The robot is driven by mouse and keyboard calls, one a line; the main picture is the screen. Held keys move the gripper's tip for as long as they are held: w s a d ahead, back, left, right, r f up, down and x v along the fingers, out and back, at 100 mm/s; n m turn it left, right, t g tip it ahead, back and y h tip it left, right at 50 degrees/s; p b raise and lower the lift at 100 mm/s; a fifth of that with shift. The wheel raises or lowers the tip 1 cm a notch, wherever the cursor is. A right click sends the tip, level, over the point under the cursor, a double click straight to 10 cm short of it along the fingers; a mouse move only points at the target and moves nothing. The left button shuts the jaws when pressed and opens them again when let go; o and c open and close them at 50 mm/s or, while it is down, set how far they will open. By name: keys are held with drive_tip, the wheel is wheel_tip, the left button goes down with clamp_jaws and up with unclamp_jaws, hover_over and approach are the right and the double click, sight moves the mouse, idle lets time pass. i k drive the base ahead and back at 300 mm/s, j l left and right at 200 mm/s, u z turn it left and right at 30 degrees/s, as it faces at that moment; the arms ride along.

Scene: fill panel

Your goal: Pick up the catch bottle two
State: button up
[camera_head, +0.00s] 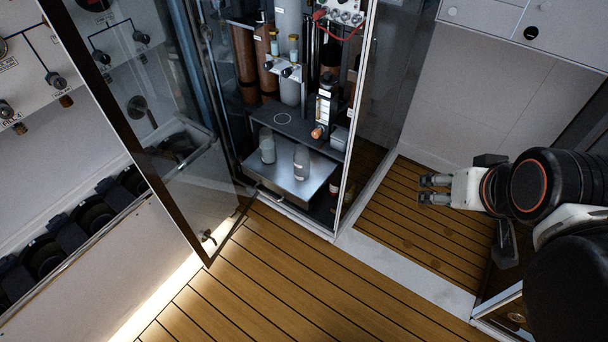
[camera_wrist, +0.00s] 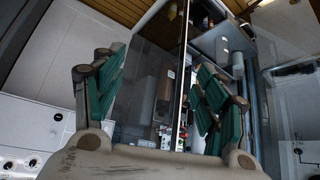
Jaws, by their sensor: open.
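Two pale, greyish bottles stand upright on a metal tray (camera_head: 285,184) low in the open cabinet, in the head view. One bottle (camera_head: 268,147) is at the left and further back; the other bottle (camera_head: 301,162) is at the right and nearer. I cannot read which is catch bottle two. My gripper (camera_head: 434,189) is right of the cabinet, outside it and apart from both bottles, with its fingers pointing left. In the wrist view my gripper (camera_wrist: 160,85) has its green-padded fingers spread wide with nothing held between them.
A glass door (camera_head: 165,150) with a dark frame stands open left of the cabinet. A glass side panel with a pale frame post (camera_head: 356,110) stands between my gripper and the bottles. A shelf (camera_head: 300,125) with apparatus is above the tray. The wooden floor (camera_head: 250,290) in front is clear.

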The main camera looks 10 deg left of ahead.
sight(301, 157)
drive_tip(key=k+l+u, duration=0.4)
drive_tip(key=k+l, duration=0.4)
drive_tip(key=l, duration=0.15)
